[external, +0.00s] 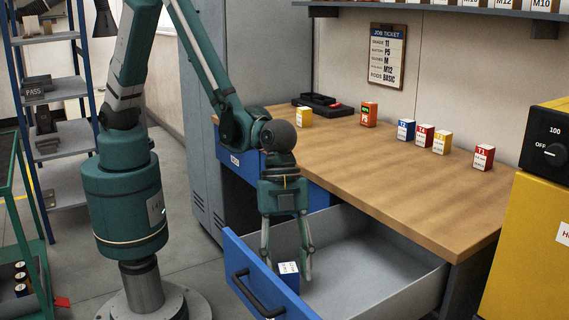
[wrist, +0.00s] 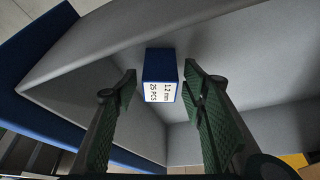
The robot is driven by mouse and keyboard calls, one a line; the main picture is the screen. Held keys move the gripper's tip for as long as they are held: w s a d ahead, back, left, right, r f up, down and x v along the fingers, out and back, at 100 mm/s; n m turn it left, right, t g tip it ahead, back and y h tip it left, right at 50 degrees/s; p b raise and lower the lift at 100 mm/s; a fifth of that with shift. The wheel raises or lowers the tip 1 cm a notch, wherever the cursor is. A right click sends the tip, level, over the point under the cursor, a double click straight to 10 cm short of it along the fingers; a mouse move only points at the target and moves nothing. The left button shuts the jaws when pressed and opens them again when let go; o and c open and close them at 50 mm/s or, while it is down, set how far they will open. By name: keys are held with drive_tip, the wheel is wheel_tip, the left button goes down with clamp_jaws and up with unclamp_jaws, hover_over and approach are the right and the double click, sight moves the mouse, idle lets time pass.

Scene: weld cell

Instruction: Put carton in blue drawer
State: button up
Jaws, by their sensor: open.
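A small blue carton with a white label (external: 289,274) sits inside the open blue-fronted drawer (external: 380,262), near its front panel. It also shows in the wrist view (wrist: 160,75), label facing the camera. My gripper (external: 286,268) reaches down into the drawer with its fingers apart. In the wrist view the fingers (wrist: 160,88) stand on either side of the carton, with visible gaps between them and it. The drawer's grey inside is otherwise empty where visible. Whether the carton rests fully on the drawer floor is hard to tell.
The wooden bench top (external: 400,170) stands above the drawer. A yellow machine (external: 530,220) stands at right. Another blue drawer (external: 235,160) is at left.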

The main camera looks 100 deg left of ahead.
drive_tip(key=p+v, duration=0.2)
drive_tip(key=v, duration=0.8)
drive_tip(key=shift+r, duration=0.2)
idle(0.5)
drive_tip(key=s+a+r+n+t+y, duration=0.1)
drive_tip(key=s+a+r+n, duration=0.3)
drive_tip(key=a+r, duration=0.55)
drive_tip(key=s+a+r+n+t+y, duration=0.1)
drive_tip(key=s+a+r+n+t, duration=0.15)
drive_tip(key=s+a+r, duration=0.65)
drive_tip(key=s+a+n+t+y, duration=0.1)
drive_tip(key=s+a+n, duration=0.2)
drive_tip(key=s+a, duration=0.3)
drive_tip(key=s+a+n+t+y, duration=0.1)
drive_tip(key=s+a+n, duration=0.3)
drive_tip(key=a, duration=0.9)
drive_tip(key=shift+s+a+r, duration=0.35)
drive_tip(key=shift+s+r, duration=0.1)
drive_tip(key=shift+s, duration=1.15)
